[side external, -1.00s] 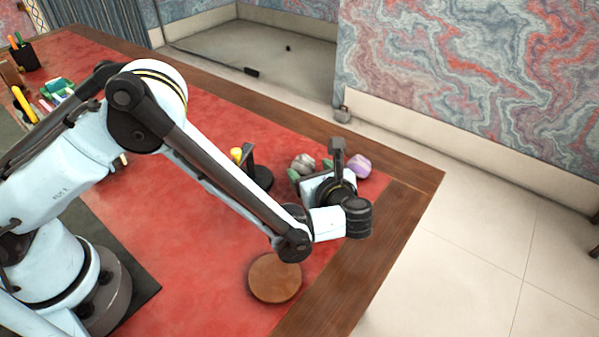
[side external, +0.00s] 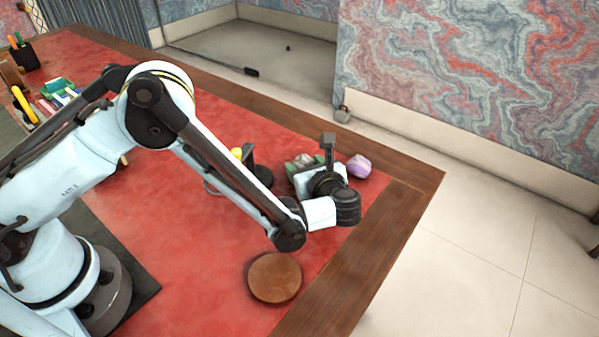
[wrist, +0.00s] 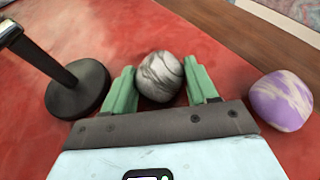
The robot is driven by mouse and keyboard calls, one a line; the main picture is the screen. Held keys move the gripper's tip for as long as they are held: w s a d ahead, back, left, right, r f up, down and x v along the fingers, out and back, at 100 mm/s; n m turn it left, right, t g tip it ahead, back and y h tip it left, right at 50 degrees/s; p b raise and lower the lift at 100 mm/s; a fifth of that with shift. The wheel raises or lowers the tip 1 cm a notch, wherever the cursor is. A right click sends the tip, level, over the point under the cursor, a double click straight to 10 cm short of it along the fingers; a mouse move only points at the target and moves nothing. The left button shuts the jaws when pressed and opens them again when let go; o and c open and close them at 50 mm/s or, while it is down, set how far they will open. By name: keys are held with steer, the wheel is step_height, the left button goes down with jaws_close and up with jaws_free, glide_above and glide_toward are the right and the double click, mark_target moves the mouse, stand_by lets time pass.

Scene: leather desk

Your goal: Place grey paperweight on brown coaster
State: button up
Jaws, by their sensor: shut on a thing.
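The grey paperweight (wrist: 160,76) is a rounded, marbled grey stone. In the wrist view it sits between the two green fingers of my gripper (wrist: 162,88), which is shut on it. In the side external view my gripper (side external: 303,163) is at the far right part of the red desk top, and the paperweight is mostly hidden there. I cannot tell whether it is clear of the desk. The brown coaster (side external: 274,278) is a round flat disc lying bare on the red leather near the front edge, well apart from the gripper.
A purple and white stone (wrist: 281,101) lies right of my gripper; it also shows in the side external view (side external: 359,166). A black round stand base (wrist: 78,90) with a post is close on the left. The red leather (side external: 190,235) left of the coaster is clear.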

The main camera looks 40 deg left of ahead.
steer(key=shift+r, duration=0.1)
steer(key=shift+r, duration=0.5)
steer(key=r, duration=0.3)
steer(key=shift+s+d+r, duration=0.2)
steer(key=s+a+r+v, duration=0.1)
steer(key=a+r+v, duration=0.1)
steer(key=v, duration=1)
steer(key=a+r, duration=0.5)
steer(key=a, duration=0.4)
steer(key=a+r, duration=0.6)
steer(key=a, duration=0.4)
step_height(320, 180, up, 8)
steer(key=m+t+h, duration=0.5)
steer(key=m+h, duration=0.2)
steer(key=shift+w+d+m, duration=0.15)
steer(key=shift+w+m, duration=0.25)
steer(key=shift+r, duration=0.1)
